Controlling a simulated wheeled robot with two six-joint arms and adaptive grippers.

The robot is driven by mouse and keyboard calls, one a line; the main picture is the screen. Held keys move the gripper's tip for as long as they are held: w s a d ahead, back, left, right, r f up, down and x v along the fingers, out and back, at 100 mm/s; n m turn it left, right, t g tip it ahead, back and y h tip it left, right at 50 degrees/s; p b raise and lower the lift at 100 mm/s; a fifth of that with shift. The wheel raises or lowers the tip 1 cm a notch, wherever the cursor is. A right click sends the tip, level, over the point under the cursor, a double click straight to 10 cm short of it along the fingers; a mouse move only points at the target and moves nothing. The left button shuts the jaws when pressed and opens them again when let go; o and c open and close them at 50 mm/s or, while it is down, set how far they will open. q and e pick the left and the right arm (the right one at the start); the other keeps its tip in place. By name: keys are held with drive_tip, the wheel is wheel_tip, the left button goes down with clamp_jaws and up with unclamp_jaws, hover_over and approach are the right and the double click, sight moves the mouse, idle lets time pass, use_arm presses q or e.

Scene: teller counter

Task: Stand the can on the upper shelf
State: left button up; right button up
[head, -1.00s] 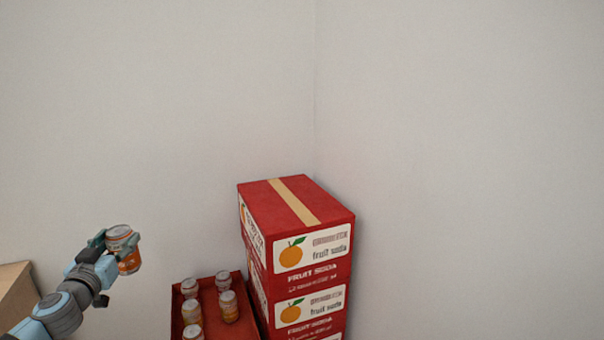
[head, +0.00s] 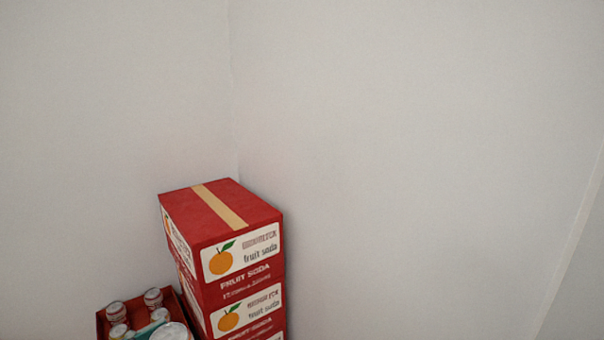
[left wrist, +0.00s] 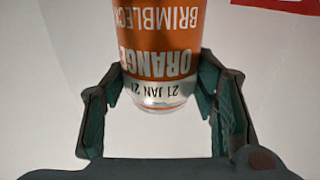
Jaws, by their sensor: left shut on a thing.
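The can (left wrist: 158,45) is orange and white with a silver rim, and its lettering is upside down in the left wrist view. My left gripper (left wrist: 155,92) is shut on it, with a teal finger on each side. In the head view a can top (head: 172,332), apparently this can, shows at the bottom edge beside a bit of teal finger. The rest of the arm is cut off there. My right gripper is in neither view. No shelf is in view.
A red tray (head: 103,322) holding several cans stands at lower left. Beside it is a stack of red fruit soda boxes (head: 222,215) in the corner. Plain walls (head: 420,150) fill the rest. A red patch (left wrist: 287,4) shows at the wrist view's top right.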

use_arm(q)
drive_tip(key=shift+s+d+r+m+g+h, duration=0.15)
drive_tip(key=shift+s+d+m+g+h, duration=0.45)
drive_tip(key=shift+s+d, duration=0.65)
drive_tip(key=shift+f+m+g+h, duration=0.3)
drive_tip(key=shift+m+g+h, duration=0.2)
drive_tip(key=shift+g+h, duration=0.15)
